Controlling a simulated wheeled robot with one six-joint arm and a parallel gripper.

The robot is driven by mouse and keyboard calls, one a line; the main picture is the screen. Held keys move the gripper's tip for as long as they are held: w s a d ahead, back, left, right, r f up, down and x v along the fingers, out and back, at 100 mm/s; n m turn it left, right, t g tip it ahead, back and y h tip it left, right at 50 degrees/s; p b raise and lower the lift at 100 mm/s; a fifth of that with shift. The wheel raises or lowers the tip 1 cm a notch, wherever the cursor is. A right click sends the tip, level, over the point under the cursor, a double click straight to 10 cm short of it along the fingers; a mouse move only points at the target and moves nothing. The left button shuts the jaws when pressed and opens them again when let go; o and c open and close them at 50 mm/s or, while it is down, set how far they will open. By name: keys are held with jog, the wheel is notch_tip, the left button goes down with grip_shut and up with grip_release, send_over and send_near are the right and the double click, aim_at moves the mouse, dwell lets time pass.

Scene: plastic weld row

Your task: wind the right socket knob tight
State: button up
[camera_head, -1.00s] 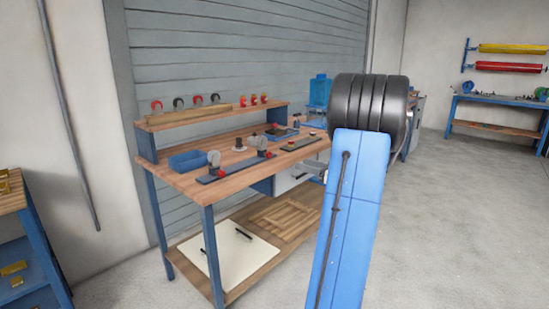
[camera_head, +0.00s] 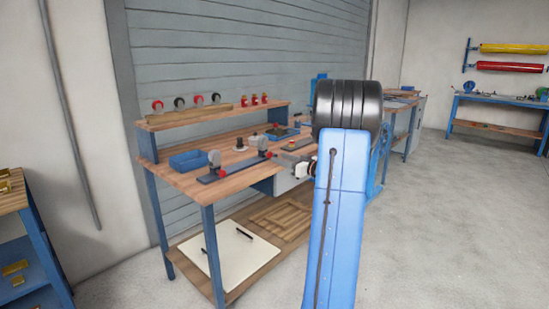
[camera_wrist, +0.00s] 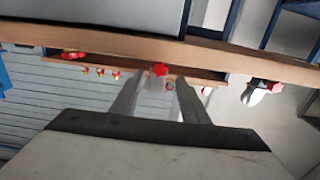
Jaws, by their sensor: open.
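The rail (camera_head: 238,167) with two upright grey discs lies along the front of the wooden bench (camera_head: 178,178). The right disc (camera_head: 262,143) has a small red knob beside it; the left disc (camera_head: 214,158) stands at the rail's other end. In the wrist view, which looks upside down, a red star-shaped knob (camera_wrist: 160,69) shows between the fingertips of my gripper (camera_wrist: 163,80), seemingly the right socket knob. My gripper is open, its fingers apart on either side of it, apparently not touching.
A blue bin (camera_head: 189,160) stands behind the rail. The raised shelf (camera_head: 210,117) at the back carries several red and dark pieces. A dark tray (camera_head: 283,133) lies farther right. The floor right of my arm is clear.

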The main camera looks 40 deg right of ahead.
aim_at(271, 155)
jog(key=shift+w+a, duration=0.2)
jog(key=shift+w, duration=2.2)
grip_shut()
